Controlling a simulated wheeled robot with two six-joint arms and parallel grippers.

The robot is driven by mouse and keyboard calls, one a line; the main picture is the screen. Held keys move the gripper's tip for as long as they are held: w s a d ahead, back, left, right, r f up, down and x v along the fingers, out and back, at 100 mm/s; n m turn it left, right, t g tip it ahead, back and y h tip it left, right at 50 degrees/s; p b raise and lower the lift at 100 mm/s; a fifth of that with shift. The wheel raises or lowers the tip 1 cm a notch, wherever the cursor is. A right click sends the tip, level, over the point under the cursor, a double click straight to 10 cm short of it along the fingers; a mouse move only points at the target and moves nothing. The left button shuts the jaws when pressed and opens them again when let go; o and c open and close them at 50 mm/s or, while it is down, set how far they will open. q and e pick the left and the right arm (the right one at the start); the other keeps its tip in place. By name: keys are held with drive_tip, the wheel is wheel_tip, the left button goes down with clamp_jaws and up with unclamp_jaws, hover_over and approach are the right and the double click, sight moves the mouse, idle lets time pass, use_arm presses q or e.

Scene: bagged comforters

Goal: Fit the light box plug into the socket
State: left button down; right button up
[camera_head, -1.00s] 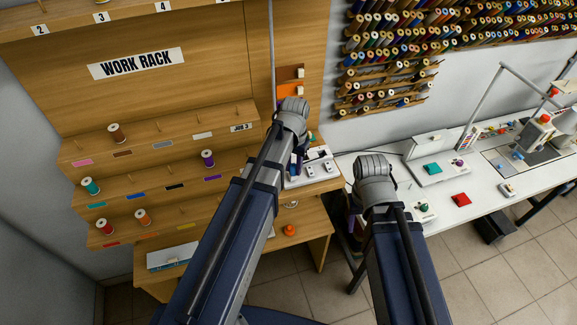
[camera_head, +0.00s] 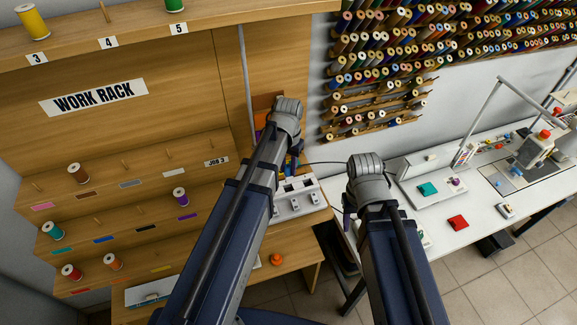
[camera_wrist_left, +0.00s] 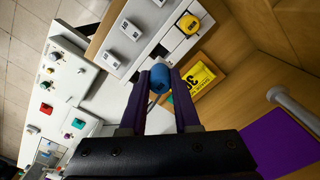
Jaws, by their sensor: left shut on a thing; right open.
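My left gripper (camera_head: 292,163) is shut on a rounded blue plug (camera_wrist_left: 160,76), held between its purple fingers in the left wrist view. A cable shows just behind the plug, between the fingers. The white socket strip (camera_head: 300,203) lies on the wooden rack's ledge, below the left gripper in the head view. In the left wrist view the strip (camera_wrist_left: 118,48) runs just beyond the plug, with a dark opening near the plug's tip. Whether the plug touches the strip cannot be told. My right gripper (camera_head: 347,205) is open, its fingers mostly hidden behind its wrist.
A yellow plug (camera_wrist_left: 188,25) sits at the strip, and a yellow card (camera_wrist_left: 196,80) lies beside it. The white table (camera_head: 480,200) at right carries a white box (camera_head: 425,172) and a sewing machine (camera_head: 532,150). A thin black cable crosses between the arms.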

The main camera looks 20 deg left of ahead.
sight(288, 177)
use_arm(q)
drive_tip(key=shift+f+b, duration=2.6)
drive_tip(key=shift+f+b, duration=1.1)
unclamp_jaws()
idle(0.6)
drive_tip(key=shift+r, duration=0.15)
drive_tip(key=shift+r+p, duration=3.4)
drive_tip(key=shift+p, duration=0.2)
drive_tip(key=shift+r, duration=0.1)
wheel_tip(288, 177, up, 8)
drive_tip(key=p, duration=0.7)
drive_tip(key=shift+p, duration=0.4)
drive_tip(key=shift+f, duration=0.2)
